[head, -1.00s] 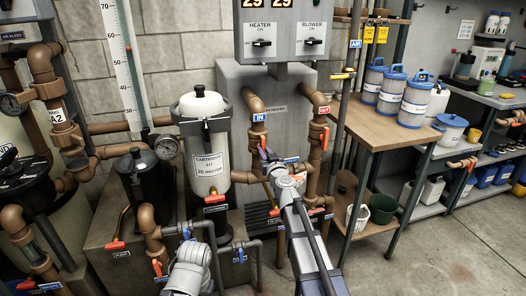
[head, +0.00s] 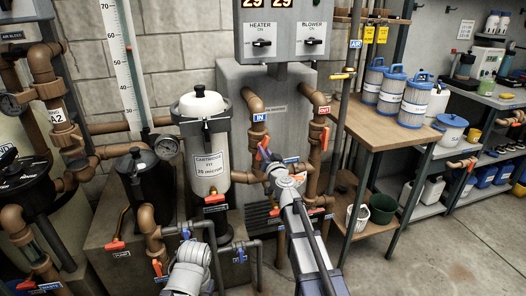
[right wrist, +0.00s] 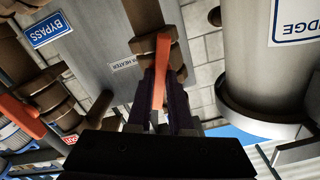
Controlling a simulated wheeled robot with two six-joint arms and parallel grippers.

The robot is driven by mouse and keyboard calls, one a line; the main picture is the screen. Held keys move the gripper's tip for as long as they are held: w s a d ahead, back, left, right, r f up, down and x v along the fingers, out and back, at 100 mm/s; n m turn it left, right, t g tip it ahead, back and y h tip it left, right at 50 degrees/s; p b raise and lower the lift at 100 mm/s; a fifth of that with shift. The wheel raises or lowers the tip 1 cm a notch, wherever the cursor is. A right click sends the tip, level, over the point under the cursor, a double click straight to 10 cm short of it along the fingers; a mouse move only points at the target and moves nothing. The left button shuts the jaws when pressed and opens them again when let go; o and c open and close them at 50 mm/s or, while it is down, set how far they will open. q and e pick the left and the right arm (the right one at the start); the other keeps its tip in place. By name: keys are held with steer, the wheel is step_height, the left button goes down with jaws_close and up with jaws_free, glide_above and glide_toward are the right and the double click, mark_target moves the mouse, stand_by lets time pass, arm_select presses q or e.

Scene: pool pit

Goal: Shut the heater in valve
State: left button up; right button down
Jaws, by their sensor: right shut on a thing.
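The heater in valve is on the brown pipe under the blue IN label (head: 259,117); its orange handle (right wrist: 162,62) shows best in the right wrist view. My right gripper (right wrist: 162,88) is shut on this handle, one dark finger on each side. In the head view the right gripper (head: 266,156) is at the pipe below the IN label, and it covers part of the valve. Only a light grey link of my left arm shows at the bottom of the head view; its gripper does not show.
The outlet pipe with a red OUT label (head: 324,110) and an orange handle (head: 325,138) is just right. A white cartridge canister (head: 208,160) stands close left. A blue BYPASS label (right wrist: 51,27) shows in the wrist view. A wooden shelf (head: 385,120) is farther right.

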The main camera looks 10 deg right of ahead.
steer(key=m, duration=1.4)
steer(key=c, duration=0.7)
jaws_free()
steer(key=shift+s, duration=0.1)
steer(key=shift+s+d, duration=0.1)
steer(key=shift+s, duration=3.3)
